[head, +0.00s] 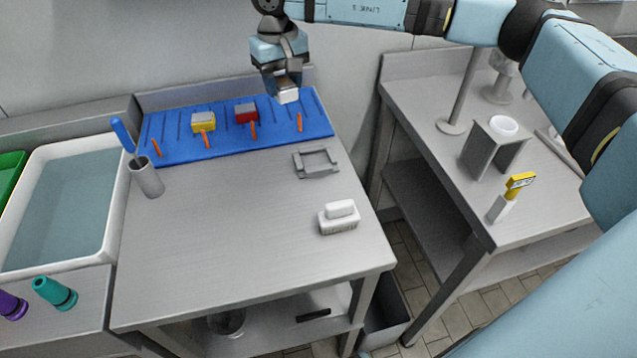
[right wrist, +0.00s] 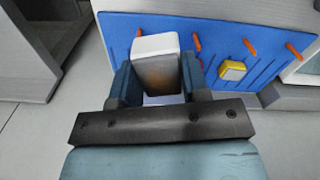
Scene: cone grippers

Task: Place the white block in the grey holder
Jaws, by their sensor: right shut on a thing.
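My right gripper (head: 284,82) is shut on the white block (head: 288,96) and holds it up over the back right part of the blue board. In the right wrist view the white block (right wrist: 156,48) sits between the two fingers (right wrist: 157,82), its far end sticking out beyond them. The grey holder (head: 317,174), a low, open, empty frame, lies on the metal table in front of the board's right part. The block is apart from the holder, behind it in the head view. My left gripper is not in view.
The blue board (head: 180,152) bears orange pegs, a yellow block (head: 203,122) and a red block (head: 246,112). A white brush (head: 338,218) lies right of the table's middle. A grey cup (head: 147,178) with a blue-handled tool stands left. The table's front middle is clear.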

